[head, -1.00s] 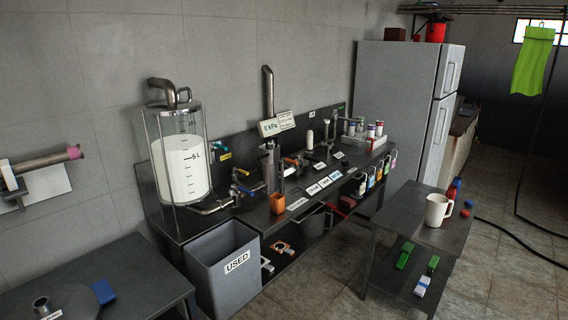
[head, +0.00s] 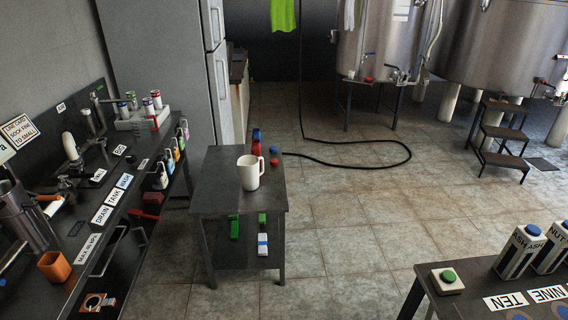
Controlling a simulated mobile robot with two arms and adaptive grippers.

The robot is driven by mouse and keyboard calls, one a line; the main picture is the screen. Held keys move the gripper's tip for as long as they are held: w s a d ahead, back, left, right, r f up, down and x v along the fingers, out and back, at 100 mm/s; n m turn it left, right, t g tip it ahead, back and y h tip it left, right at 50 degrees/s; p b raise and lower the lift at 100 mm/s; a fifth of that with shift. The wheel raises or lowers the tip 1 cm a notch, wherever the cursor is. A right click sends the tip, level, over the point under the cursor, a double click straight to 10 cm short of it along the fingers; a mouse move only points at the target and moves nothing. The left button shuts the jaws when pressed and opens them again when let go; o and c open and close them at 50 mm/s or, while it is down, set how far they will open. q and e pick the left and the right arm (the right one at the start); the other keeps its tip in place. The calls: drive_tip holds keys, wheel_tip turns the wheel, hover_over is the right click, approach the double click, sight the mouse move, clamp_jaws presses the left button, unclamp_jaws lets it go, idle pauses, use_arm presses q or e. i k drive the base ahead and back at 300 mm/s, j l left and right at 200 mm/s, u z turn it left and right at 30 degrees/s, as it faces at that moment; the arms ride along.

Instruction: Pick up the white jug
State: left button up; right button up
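The white jug (head: 249,172) stands upright on top of a small dark side table (head: 215,196), with its handle on the right. Neither of my grippers shows in the head view, and nothing touches the jug.
Red and blue bottles (head: 256,143) and caps stand behind the jug. A dark bench (head: 88,258) with labels and an orange cup (head: 54,266) is at left. A table (head: 450,309) with cartons is at front right. Tiled floor (head: 340,225) lies open between. A black hose (head: 345,165) crosses it.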

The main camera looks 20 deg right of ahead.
sight(248, 165)
drive_tip(key=i+z, duration=0.4)
drive_tip(key=i, duration=0.45)
drive_tip(key=i+l+u, duration=0.4)
drive_tip(key=i+l, duration=0.65)
